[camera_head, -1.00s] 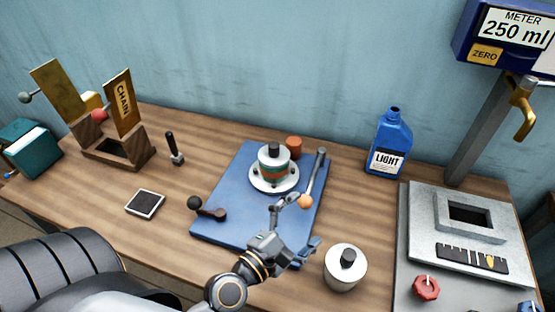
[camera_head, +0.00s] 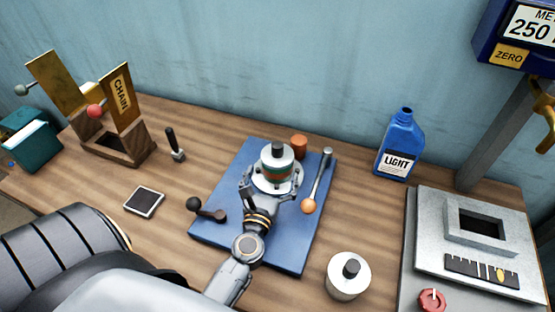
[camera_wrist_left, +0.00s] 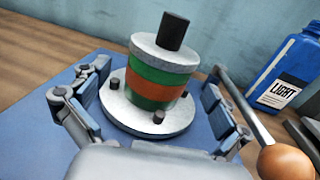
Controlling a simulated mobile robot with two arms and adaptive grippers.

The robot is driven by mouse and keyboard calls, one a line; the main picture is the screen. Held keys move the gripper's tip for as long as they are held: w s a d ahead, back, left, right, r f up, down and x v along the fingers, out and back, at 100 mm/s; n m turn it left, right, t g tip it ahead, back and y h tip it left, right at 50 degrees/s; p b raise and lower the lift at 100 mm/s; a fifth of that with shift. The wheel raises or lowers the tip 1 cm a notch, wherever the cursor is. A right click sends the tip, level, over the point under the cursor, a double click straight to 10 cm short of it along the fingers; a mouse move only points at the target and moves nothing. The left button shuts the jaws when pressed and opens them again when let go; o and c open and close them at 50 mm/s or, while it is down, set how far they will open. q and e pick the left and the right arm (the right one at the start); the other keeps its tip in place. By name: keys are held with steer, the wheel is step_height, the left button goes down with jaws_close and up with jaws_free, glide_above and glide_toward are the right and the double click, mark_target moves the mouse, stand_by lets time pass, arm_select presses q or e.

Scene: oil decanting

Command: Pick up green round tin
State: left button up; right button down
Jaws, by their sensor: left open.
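The green round tin (camera_head: 277,168) has an orange band and a pale lid with a dark knob. It stands upright on a pale round base with small dark pegs (camera_wrist_left: 128,112), on the blue mat (camera_head: 236,190). In the left wrist view the tin (camera_wrist_left: 157,80) is centred ahead of the fingers. My left gripper (camera_head: 273,190) is open, its fingers apart on either side of the round base. It also shows in the left wrist view (camera_wrist_left: 155,105). Nothing is held. My right gripper is not in view.
A lever with an orange ball (camera_head: 309,206) stands close to the right of my left gripper. A black-knobbed crank (camera_head: 206,209) is to its left. An orange cylinder (camera_head: 299,146) is behind.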

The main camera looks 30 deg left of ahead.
mark_target(278, 159)
arm_select(q)
steer(key=shift+w+a+r, duration=0.1)
steer(key=shift+w, duration=0.2)
steer(key=p+x, duration=0.1)
steer(key=x, duration=0.3)
steer(key=shift+w+p, duration=0.25)
steer(key=shift+p, duration=0.1)
steer(key=shift+w+a, duration=0.1)
steer(key=shift+w, duration=0.1)
steer(key=shift+s, duration=0.1)
steer(key=shift+c, duration=1.3)
steer(key=c, duration=1.1)
steer(key=shift+c, duration=1)
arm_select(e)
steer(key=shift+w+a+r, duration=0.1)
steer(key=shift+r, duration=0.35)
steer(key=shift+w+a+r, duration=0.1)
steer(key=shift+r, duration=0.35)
arm_select(q)
steer(key=shift+r, duration=0.15)
